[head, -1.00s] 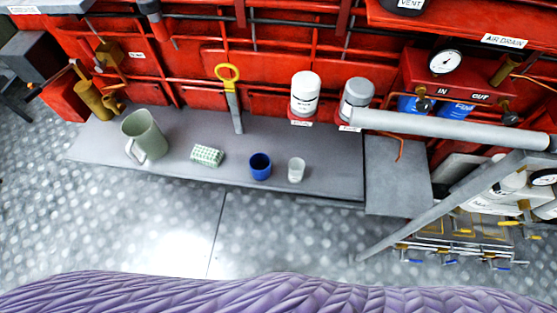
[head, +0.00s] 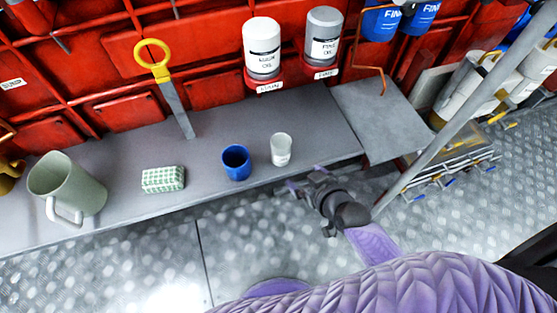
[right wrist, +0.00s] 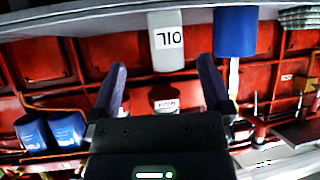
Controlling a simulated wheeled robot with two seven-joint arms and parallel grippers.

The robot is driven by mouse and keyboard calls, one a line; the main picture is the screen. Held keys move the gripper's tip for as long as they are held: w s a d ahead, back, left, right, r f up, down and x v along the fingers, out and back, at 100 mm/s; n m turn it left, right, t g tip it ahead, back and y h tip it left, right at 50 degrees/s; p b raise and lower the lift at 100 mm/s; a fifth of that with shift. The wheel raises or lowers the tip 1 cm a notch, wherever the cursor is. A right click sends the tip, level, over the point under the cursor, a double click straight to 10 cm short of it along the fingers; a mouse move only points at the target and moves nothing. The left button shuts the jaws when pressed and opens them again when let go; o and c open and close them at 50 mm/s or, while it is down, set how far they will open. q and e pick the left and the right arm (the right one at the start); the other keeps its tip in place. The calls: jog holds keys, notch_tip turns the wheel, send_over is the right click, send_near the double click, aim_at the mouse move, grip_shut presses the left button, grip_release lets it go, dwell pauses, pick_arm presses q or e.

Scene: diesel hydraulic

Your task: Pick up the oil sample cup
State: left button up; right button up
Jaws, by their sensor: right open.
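The oil sample cup (head: 281,150) is a small whitish cup standing upright on the grey ledge, right of a blue cup (head: 236,162). My right gripper (head: 305,178) is in front of the ledge, just below and right of the oil sample cup in the head view. Its two fingers are spread and empty, and the cup shows beyond the gap between them. My left gripper is not in view.
On the ledge (head: 130,215) are a green-grey jug (head: 68,188), a checked cloth block (head: 163,179) and a yellow-handled tool (head: 175,95). A slanted grey rail (head: 455,120) stands at right.

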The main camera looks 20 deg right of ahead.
aim_at(286, 153)
jog(key=shift+t, duration=0.5)
jog(key=w+a+b, duration=0.1)
jog(key=w+b, duration=0.1)
jog(key=w, duration=0.1)
jog(key=w+a+f+b, duration=0.1)
jog(key=w+b, duration=0.1)
jog(key=w, duration=0.2)
jog(key=w+f+b, duration=0.1)
jog(key=w+b, duration=0.1)
jog(key=w, duration=0.1)
jog(key=shift+w+a+f+b, duration=0.25)
jog(key=shift+w+a+b, duration=0.05)
jog(key=shift+w+a, duration=0.1)
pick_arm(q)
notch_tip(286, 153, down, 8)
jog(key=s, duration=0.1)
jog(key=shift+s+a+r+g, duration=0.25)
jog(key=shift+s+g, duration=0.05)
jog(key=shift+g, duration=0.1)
pick_arm(e)
jog(key=shift+r, duration=0.15)
jog(key=shift+c, duration=0.3)
